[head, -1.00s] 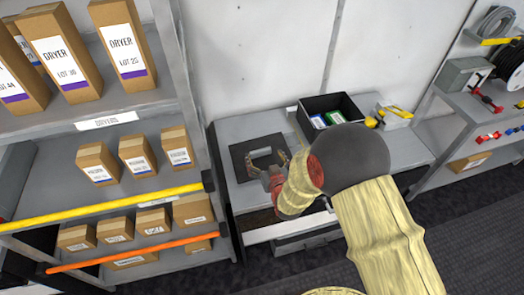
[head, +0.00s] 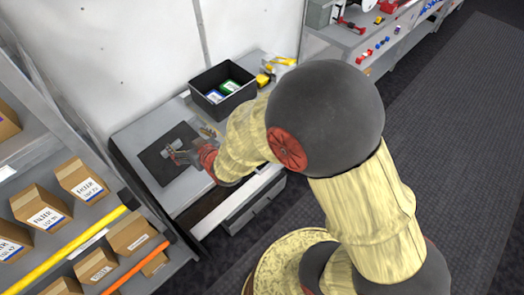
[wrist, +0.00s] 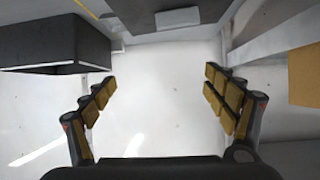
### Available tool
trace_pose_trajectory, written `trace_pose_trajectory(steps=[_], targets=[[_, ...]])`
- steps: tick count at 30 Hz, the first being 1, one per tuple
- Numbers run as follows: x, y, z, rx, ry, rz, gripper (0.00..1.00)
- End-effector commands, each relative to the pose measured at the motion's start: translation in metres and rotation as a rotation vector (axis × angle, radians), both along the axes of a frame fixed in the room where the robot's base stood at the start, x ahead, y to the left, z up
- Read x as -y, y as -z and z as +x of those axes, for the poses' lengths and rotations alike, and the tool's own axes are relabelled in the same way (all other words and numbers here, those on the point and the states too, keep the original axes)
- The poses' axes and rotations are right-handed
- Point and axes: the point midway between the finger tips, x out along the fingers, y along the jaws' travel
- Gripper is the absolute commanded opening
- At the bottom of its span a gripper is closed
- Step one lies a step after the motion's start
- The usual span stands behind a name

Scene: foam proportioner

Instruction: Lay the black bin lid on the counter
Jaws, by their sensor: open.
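The black bin lid (head: 161,172) lies flat on the grey counter (head: 135,133), left of the black bin. Its grey handle (head: 171,147) faces up. My gripper (head: 184,152) is above the lid, close to the handle in the head view, and covers part of the lid. In the wrist view the jaws (wrist: 160,105) are spread wide with only the white wall between them. The lid (wrist: 133,25) and its handle (wrist: 178,18) show at the top edge there, outside the jaws. Contact with the lid is not seen.
The open black bin (head: 210,104) stands on the counter with blue and green packs inside. Shelves with cardboard boxes (head: 82,180) stand on the left. An open drawer (head: 232,200) juts from the counter's front.

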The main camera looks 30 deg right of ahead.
Motion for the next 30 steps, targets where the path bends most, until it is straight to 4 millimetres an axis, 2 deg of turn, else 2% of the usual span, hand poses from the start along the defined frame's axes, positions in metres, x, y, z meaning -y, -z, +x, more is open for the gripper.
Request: trace_pose_trajectory(steps=[1,5,8,11,15,18,22,25,30], targets=[[0.012,-0.028,-0.001,-0.025,0.018,-0.003,0.86],[0.040,-0.075,-0.024,-0.137,0.054,-0.023,0.86],[0.063,-0.109,-0.055,-0.223,0.083,-0.037,0.86],[0.086,-0.139,-0.097,-0.311,0.114,-0.050,0.86],[0.112,-0.170,-0.167,-0.432,0.156,-0.066,0.86],[0.125,-0.183,-0.214,-0.505,0.181,-0.072,0.86],[0.135,-0.191,-0.259,-0.573,0.204,-0.078,0.86],[0.138,-0.194,-0.276,-0.600,0.212,-0.081,0.86],[0.138,-0.193,-0.282,-0.613,0.214,-0.082,0.86]])
